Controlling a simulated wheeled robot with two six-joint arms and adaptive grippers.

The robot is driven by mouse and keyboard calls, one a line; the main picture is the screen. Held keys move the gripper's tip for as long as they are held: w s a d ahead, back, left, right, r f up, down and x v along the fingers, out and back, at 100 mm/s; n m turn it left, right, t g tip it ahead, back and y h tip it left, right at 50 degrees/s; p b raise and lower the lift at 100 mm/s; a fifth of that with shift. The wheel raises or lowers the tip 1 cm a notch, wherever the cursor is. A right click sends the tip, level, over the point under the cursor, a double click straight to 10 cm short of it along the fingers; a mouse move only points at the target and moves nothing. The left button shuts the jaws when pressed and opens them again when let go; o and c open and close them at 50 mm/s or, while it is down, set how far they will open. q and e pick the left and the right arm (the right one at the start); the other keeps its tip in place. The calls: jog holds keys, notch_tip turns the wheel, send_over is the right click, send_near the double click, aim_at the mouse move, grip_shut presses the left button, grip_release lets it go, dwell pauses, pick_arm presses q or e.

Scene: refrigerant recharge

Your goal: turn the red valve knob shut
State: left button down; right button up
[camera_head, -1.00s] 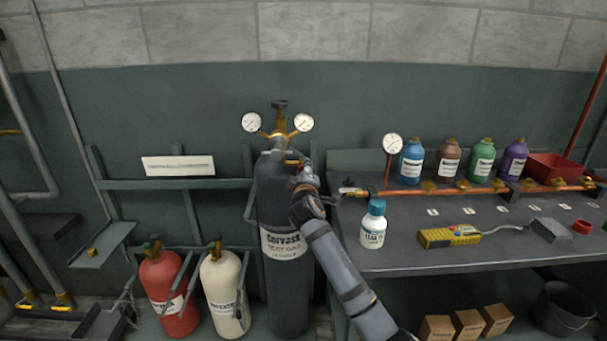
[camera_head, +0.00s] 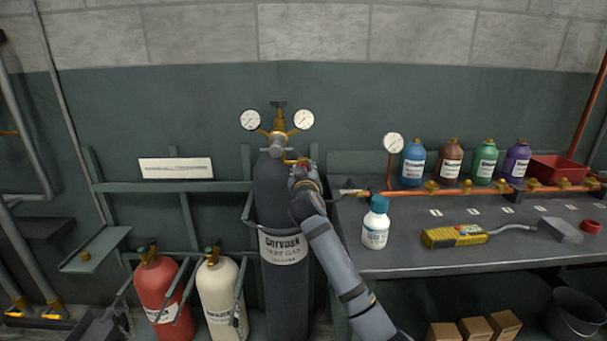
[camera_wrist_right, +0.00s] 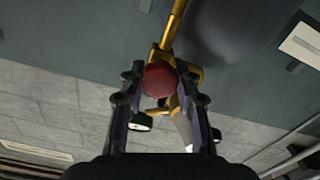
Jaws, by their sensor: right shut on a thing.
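The red valve knob (camera_wrist_right: 159,79) sits between the two fingers of my right gripper (camera_wrist_right: 161,98) in the right wrist view, on the brass valve fitting (camera_wrist_right: 187,72). In the head view my right gripper (camera_head: 298,170) is at the brass regulator (camera_head: 279,136) on top of the tall dark grey gas cylinder (camera_head: 283,285). It is shut on the knob, and it and the wrist mostly hide the knob there. My left gripper is in neither view.
Two round gauges stand out from the regulator, a left one (camera_head: 250,120) and a right one (camera_head: 303,119). A workbench (camera_head: 400,258) right of the cylinder holds a white bottle (camera_head: 376,224) and a yellow device (camera_head: 452,236). Red (camera_head: 160,283) and cream (camera_head: 218,290) cylinders stand left.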

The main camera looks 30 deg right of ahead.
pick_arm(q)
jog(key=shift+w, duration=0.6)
pick_arm(e)
jog(key=shift+f+m, duration=0.15)
jog(key=shift+m, duration=0.45)
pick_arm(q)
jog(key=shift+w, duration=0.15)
pick_arm(e)
jog(key=o, duration=1.2)
jog(key=shift+c, duration=0.2)
jog(key=shift+s, duration=0.1)
jog(key=v, duration=1.2)
